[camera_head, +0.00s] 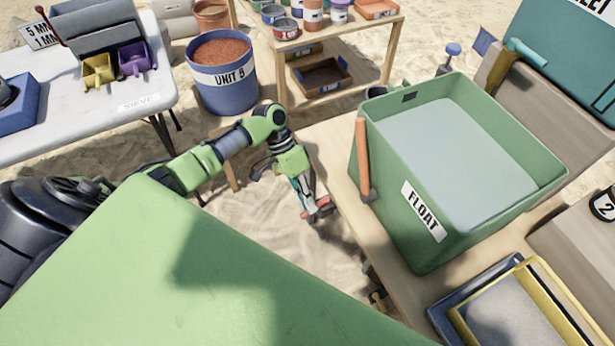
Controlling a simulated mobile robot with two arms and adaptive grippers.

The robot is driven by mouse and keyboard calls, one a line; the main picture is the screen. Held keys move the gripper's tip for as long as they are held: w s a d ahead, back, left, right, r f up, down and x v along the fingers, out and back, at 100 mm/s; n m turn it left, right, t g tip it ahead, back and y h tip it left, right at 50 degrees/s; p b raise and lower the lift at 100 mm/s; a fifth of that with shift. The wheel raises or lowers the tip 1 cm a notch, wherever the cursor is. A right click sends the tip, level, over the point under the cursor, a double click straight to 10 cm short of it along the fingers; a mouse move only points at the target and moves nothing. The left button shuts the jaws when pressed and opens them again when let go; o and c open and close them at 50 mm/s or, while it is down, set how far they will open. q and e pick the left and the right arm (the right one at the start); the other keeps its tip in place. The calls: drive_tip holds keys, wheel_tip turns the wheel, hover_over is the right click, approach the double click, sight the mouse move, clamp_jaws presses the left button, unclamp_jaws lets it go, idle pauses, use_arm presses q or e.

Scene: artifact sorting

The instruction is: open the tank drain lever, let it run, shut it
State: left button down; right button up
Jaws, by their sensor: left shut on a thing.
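The green tank (400,225) labelled FLOAT stands on a wooden table and holds pale water (460,150). An orange bar (363,158) with a dark foot stands upright against the tank's left side; it looks like the drain lever. My left gripper (318,208) points down over the sand, left of the table edge and apart from the orange bar. It is shut on a small red thing, too small to identify. My right gripper is out of view.
The wooden table (328,150) has bare surface left of the tank. A brass fitting (378,298) shows below its edge. A yellow-framed tray (478,335) lies at lower right.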

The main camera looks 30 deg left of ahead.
use_arm(q)
drive_tip(key=shift+s+f, duration=0.1)
drive_tip(key=c, duration=2)
unclamp_jaws()
drive_tip(key=shift+c, duration=0.2)
drive_tip(key=v, duration=1.2)
drive_tip(key=shift+d, duration=0.1)
